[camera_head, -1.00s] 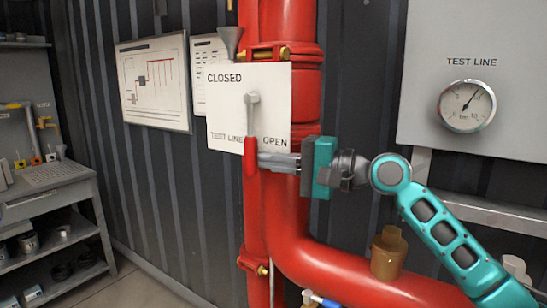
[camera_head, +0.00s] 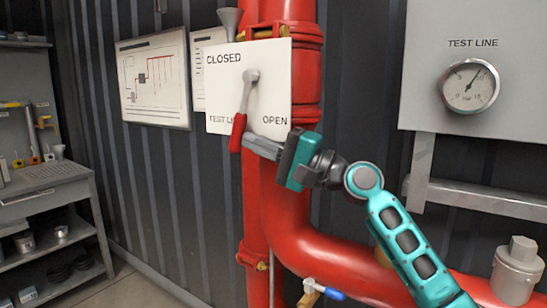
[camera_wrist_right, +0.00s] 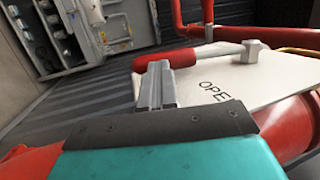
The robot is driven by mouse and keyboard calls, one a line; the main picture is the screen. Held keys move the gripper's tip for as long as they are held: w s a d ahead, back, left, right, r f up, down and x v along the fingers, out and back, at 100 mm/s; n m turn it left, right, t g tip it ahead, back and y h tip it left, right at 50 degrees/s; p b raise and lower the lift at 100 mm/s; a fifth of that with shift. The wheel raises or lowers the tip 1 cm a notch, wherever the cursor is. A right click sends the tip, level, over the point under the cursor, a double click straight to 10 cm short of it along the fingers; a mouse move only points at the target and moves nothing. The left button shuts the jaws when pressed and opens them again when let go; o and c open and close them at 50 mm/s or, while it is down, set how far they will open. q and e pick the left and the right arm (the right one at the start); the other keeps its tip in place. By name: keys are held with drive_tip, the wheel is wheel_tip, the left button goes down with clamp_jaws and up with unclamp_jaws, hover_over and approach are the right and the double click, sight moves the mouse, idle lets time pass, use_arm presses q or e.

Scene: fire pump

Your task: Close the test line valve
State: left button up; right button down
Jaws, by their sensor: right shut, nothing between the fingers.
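The test line valve lever has a grey arm on a pivot and a red grip (camera_head: 237,133). It is mounted on a white plate (camera_head: 222,92) marked CLOSED at top left and OPEN at lower right. The lever hangs down and leans slightly left. My right gripper (camera_head: 256,146) is shut and empty, its fingers against or very close to the right side of the red grip. In the right wrist view, the shut fingers (camera_wrist_right: 156,86) meet the red grip (camera_wrist_right: 185,58) near its end. My left gripper is not in view.
Large red pipes (camera_head: 300,240) run behind and below the plate. A TEST LINE gauge (camera_head: 469,85) is on a grey panel at right. A small blue-handled valve (camera_head: 325,289) sits below. A shelf bench (camera_head: 45,185) stands at left.

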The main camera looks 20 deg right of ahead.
use_arm(q)
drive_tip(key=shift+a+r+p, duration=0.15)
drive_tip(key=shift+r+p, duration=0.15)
drive_tip(key=shift+p, duration=0.05)
use_arm(e)
drive_tip(key=shift+w+a+r, duration=0.15)
drive_tip(key=shift+w+a, duration=0.7)
drive_tip(key=shift+w, duration=0.25)
